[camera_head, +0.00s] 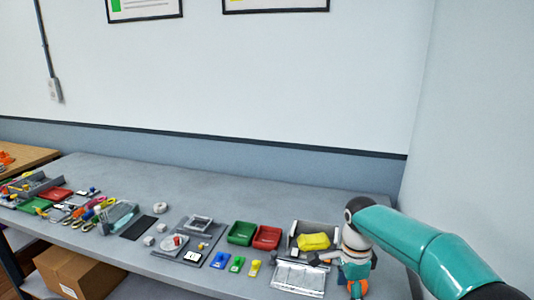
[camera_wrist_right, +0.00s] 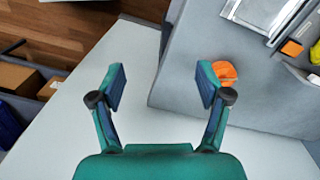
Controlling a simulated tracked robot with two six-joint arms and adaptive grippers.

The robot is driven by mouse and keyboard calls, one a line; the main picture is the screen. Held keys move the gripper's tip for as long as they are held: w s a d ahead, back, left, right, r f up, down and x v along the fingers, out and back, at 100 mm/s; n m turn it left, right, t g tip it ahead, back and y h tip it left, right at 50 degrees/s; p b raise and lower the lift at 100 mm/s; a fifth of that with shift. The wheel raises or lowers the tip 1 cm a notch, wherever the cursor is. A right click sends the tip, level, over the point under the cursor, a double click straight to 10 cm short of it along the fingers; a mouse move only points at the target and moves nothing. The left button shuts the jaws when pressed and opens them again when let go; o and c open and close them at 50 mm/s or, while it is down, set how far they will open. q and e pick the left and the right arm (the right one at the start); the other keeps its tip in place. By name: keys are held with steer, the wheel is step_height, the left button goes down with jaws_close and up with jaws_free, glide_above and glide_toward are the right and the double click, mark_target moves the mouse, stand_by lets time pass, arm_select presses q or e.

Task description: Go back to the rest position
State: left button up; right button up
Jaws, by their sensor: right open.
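My right arm comes in from the right in the head view. Its gripper (camera_head: 354,284) hangs low over the right front part of the grey table (camera_head: 225,178), beside a silver tray. In the right wrist view the two teal fingers of this gripper (camera_wrist_right: 161,82) stand wide apart with nothing between them. A round orange thing (camera_wrist_right: 226,71) shows just beyond the right finger, partly covered by it. I cannot tell whether they touch. My left gripper is in neither view.
A grey bin with a yellow bundle (camera_head: 313,241), a silver tray (camera_head: 299,278), a red bin (camera_head: 267,237) and a green bin (camera_head: 240,233) stand near my right arm. Small parts and tools crowd the table's left. A wall closes the right side. The table's back strip is clear.

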steer(key=s+f+n+g+y, duration=0.1)
steer(key=s+f+g, duration=0.1)
steer(key=s+f, duration=0.6)
steer(key=s+f+n+g, duration=0.15)
steer(key=s+f, duration=0.35)
steer(key=f, duration=0.6)
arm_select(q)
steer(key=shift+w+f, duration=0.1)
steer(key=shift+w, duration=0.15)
arm_select(e)
steer(key=s+a+f+n+t+y, duration=0.3)
steer(key=s+a+f+n, duration=0.3)
steer(key=s+f+n, duration=0.4)
steer(key=s+n+t, duration=0.1)
steer(key=s+n, duration=0.1)
steer(key=s, duration=0.1)
steer(key=shift+a+n, duration=0.35)
steer(key=shift+f+t, duration=0.1)
steer(key=shift+t, duration=0.15)
